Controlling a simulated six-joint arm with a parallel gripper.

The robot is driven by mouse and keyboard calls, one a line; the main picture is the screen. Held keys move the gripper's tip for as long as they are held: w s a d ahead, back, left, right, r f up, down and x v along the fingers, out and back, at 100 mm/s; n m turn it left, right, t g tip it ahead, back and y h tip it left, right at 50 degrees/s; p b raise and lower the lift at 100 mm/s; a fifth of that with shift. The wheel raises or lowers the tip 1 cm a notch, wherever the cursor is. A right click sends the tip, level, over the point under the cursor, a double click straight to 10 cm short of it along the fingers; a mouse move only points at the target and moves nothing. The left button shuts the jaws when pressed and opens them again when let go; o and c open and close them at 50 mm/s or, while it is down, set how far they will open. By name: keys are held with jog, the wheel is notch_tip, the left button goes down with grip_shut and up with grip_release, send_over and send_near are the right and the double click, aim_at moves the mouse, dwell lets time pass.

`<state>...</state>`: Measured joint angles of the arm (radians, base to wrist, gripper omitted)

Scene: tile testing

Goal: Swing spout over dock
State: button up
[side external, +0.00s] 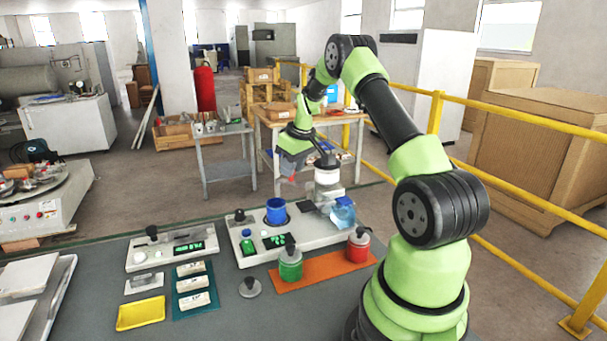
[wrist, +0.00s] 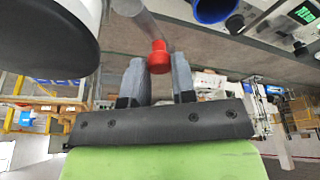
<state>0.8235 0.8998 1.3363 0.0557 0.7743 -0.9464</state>
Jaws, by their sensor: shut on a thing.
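My gripper (wrist: 157,76) has its two grey fingers on either side of the red tip (wrist: 158,57) of the spout, a grey tube (wrist: 143,25) in the wrist view. The red tip also shows in the side view (side external: 292,179), below my gripper. The spout's other end runs toward a dispenser with a white cylinder (side external: 327,175) at the back of the white console. A blue cup (side external: 276,208) stands upright in a dark round ring on that console, apparently the dock, in front and left of the spout. The cup shows at the wrist view's top right (wrist: 212,8).
A green jar (side external: 290,264) and a red jar (side external: 358,245) stand on an orange mat (side external: 320,272). A smaller console (side external: 172,246), white blocks and a yellow tray (side external: 141,313) lie left.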

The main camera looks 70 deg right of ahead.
jog(key=shift+a, duration=0.75)
jog(key=shift+s, duration=0.1)
jog(key=shift+s+a, duration=0.2)
jog(key=shift+a, duration=0.4)
jog(key=shift+s+a, duration=0.5)
jog(key=shift+a, duration=0.1)
